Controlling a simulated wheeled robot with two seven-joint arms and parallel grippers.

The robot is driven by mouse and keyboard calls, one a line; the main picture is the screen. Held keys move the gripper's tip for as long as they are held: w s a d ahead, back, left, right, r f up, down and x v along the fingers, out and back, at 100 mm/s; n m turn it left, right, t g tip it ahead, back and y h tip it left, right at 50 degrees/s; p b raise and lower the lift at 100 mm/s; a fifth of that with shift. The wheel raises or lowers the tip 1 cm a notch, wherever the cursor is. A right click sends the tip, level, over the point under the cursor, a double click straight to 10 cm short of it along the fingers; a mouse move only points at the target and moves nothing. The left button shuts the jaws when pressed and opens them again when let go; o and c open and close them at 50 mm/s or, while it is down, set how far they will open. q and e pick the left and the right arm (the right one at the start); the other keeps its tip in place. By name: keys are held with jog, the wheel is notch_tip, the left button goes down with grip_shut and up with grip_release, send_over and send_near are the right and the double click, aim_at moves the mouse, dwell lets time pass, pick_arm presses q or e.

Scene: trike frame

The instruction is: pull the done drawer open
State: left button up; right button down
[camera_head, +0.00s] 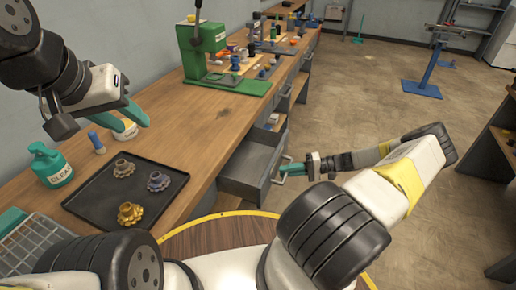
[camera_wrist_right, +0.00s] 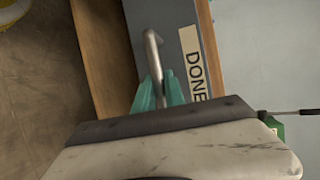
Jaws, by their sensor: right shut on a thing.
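The done drawer (camera_head: 247,171) is grey and sits under the workbench edge. It stands part-way out, with its inside showing in the head view. Its front (camera_wrist_right: 165,30) carries a label reading DONE in the right wrist view. My right gripper (camera_head: 286,169) has its green fingers at the drawer's metal handle (camera_wrist_right: 152,50). In the wrist view the fingers (camera_wrist_right: 158,92) are shut on the handle bar. My left gripper (camera_head: 141,110) hangs above the bench at the left, with its green fingers over a small pot; their gap is hard to make out.
A black tray (camera_head: 95,207) with several gears lies on the wooden bench (camera_head: 185,140). A green bottle (camera_head: 52,165) and a wire basket (camera_head: 38,240) stand near it. A green press (camera_head: 205,50) stands further back. The floor (camera_head: 350,110) right of the drawer is mostly clear.

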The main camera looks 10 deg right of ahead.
jog(key=s+d, duration=0.5)
jog(key=d, duration=0.2)
jog(key=shift+d, duration=0.4)
jog(key=shift+s, duration=0.1)
jog(key=c, duration=1.4)
grip_release()
jog(key=v, duration=0.7)
jog(key=shift+d, duration=0.35)
jog(key=shift+r, duration=0.1)
